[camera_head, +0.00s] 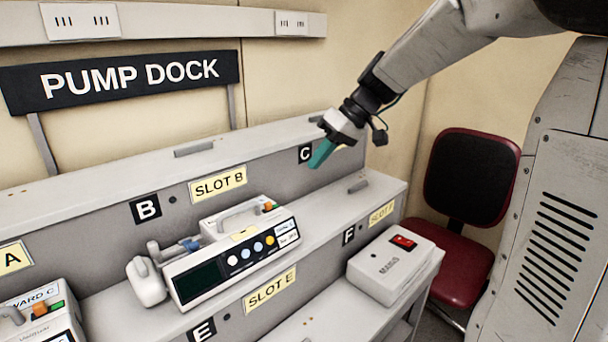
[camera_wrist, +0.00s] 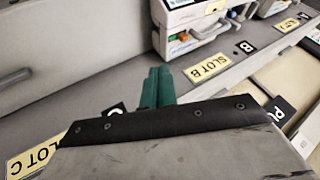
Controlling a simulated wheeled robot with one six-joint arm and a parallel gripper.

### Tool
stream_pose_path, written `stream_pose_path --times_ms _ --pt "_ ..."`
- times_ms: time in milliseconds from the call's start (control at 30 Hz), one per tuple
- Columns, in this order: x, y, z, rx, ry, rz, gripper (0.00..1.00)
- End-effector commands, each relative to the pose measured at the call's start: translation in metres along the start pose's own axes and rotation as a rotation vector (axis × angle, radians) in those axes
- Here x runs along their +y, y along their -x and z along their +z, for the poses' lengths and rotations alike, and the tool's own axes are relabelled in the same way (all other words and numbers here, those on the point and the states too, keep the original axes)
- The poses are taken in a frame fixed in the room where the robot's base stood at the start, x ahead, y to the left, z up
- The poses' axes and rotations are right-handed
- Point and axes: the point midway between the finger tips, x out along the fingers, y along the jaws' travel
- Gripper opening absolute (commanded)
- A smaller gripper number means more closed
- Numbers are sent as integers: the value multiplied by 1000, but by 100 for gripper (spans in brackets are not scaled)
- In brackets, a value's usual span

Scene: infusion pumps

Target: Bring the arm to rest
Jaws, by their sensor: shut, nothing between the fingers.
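My gripper (camera_head: 322,153) hangs in the air in front of the upper ledge of the dock, by the C label, with its green fingers pointing down and left. The fingers are shut and empty; they also show in the wrist view (camera_wrist: 157,88). My arm reaches in from the upper right of the head view. An infusion pump (camera_head: 235,263) with a dark screen and coloured buttons sits at Slot B, left of my gripper and apart from it. The same pump shows in part at the top of the wrist view (camera_wrist: 188,35).
A white box with a red switch (camera_head: 396,264) stands near the F label. Another pump (camera_head: 40,318) stands at the lower left. A dark red chair (camera_head: 466,190) stands to the right of the dock. The PUMP DOCK sign (camera_head: 130,80) is on the wall behind.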

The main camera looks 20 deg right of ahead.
Motion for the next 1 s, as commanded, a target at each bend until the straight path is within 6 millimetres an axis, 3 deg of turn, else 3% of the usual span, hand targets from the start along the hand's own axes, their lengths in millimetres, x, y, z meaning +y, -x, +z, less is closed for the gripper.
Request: stream_pose_path --times_ms 167,567,733,867,1000 --pt "-1 10 0 0 0 0 0" --pt "-1 10 0 0 -1 -1 0" --pt "1 8 3 -14 -94 8 0" --pt "2 -3 37 -99 -264 46 0" --pt "-23 -7 87 -199 -418 144 0"
